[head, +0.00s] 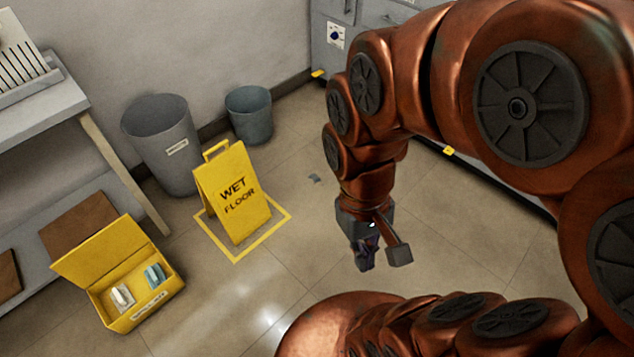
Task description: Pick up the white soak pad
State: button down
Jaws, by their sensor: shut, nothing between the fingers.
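The white soak pad (122,297) is in the left part of an open yellow box (153,318) on the floor at the lower left. A blue-green item (155,275) is beside it in the same box. The box's lid stands open toward the back. My gripper (366,256) hangs in the air at the middle of the view, well to the right of the box. It is shut and empty, apart from the pad.
A yellow wet floor sign (232,196) stands inside a yellow floor outline, between the box and my gripper. Two grey bins (163,146) (250,114) are behind it. A bench (52,112) with a lower shelf is at the left. Grey cabinets (338,40) line the back. Floor around my gripper is open.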

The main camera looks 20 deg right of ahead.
aim_at(123, 299)
jog(key=u, duration=2)
jog(key=i, duration=0.35)
jog(key=u, duration=0.75)
jog(key=i, duration=1.25)
jog(key=z, duration=1.05)
jog(key=i, duration=0.25)
jog(key=z, duration=0.2)
